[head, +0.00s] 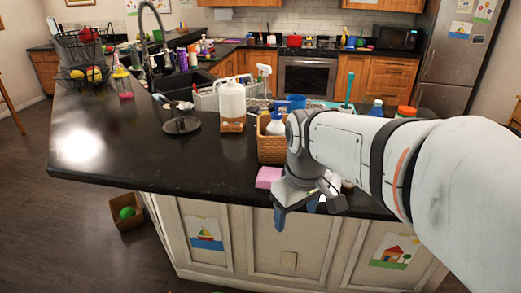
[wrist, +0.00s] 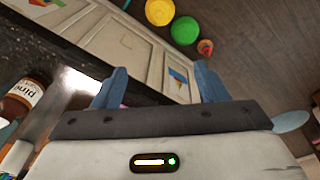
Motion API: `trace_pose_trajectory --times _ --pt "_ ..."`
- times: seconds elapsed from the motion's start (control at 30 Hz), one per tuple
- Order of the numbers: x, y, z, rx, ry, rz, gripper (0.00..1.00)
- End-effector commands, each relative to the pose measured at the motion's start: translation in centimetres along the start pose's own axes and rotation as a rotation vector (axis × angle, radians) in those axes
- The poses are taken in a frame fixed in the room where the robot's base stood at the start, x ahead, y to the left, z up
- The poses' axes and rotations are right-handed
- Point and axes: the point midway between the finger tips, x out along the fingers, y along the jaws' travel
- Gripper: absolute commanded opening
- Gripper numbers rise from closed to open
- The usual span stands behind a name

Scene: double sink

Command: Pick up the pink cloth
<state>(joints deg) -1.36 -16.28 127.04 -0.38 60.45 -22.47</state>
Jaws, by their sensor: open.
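The pink cloth (head: 268,177) lies on the dark counter near its front edge, in front of a wicker basket. It looks like a small folded block. My gripper (head: 300,208) is open and empty at the counter's front edge, just right of the cloth and nearer the camera. Its blue fingers point down, apart from the cloth. In the wrist view my gripper (wrist: 160,86) has its two blue fingers spread wide with nothing between them. A small pink patch shows beside the left finger there; I cannot tell if it is the cloth.
The wicker basket (head: 272,148) with bottles stands behind the cloth. A white jug (head: 232,103) and a dark round stand (head: 181,124) are to its left. The left counter (head: 110,150) is clear. A brown bottle (wrist: 26,97) shows at left in the wrist view.

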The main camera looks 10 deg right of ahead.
Motion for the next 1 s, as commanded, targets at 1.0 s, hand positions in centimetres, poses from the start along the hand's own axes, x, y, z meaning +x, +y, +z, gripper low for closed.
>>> trace_pose_trajectory --times 1.0 --pt "0.9 5.8 -12.7 -0.81 -0.109 -0.121 0.85"
